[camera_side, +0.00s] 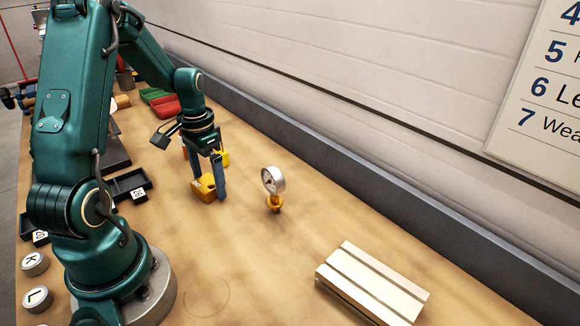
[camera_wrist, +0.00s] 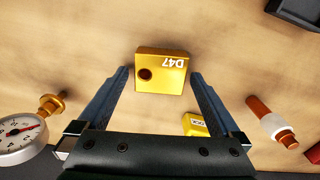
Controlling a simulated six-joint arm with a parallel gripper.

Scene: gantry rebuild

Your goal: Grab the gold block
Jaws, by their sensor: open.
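The gold block (camera_wrist: 162,70), marked D47 with a dark round hole, lies on the wooden table. In the side view the gold block (camera_side: 204,188) sits at my gripper's fingertips. My gripper (camera_wrist: 160,78) is open, with one blue-grey finger on each side of the block in the wrist view. Bare table shows between each finger and the block in that view. In the side view my gripper (camera_side: 208,190) points down, and one finger hides part of the block. I cannot tell exactly how far down the fingers reach beside it.
A pressure gauge (camera_side: 273,180) with a brass fitting stands close by, also in the wrist view (camera_wrist: 20,138). A yellow block (camera_wrist: 195,124) and a red-and-white cylinder (camera_wrist: 268,120) lie near my gripper. A slotted metal plate (camera_side: 372,284) lies at front right. Black trays (camera_side: 128,186) stand left.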

